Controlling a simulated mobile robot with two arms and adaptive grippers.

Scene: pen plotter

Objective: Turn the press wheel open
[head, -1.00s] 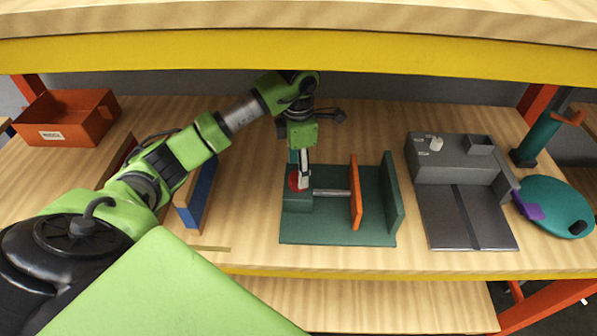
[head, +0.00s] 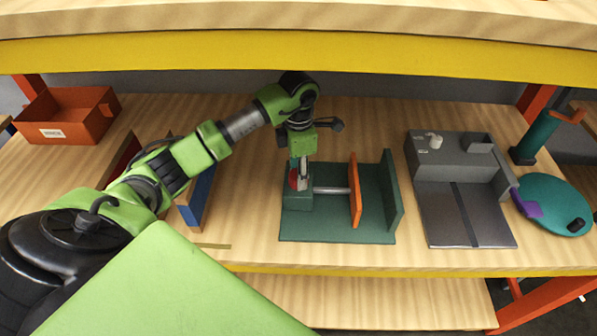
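The press (head: 337,231) is a dark green base with an upright end plate (head: 391,190) on its right. A grey shaft (head: 331,190) runs from the green block (head: 297,201) at the left to an orange plate (head: 354,197). A gap separates the orange plate from the end plate. The red press wheel (head: 293,180) is at the block's left end, partly hidden by my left gripper. My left gripper (head: 302,183) points down at the wheel. Its fingers are too small and overlapped to show whether they grip it. My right gripper is out of view.
A grey machine (head: 465,205) stands right of the press, with a teal disc (head: 556,205) beyond it. A blue-sided panel (head: 198,195) is left of the press. An orange bin (head: 70,118) sits far left. A shelf with a yellow edge (head: 300,53) hangs above.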

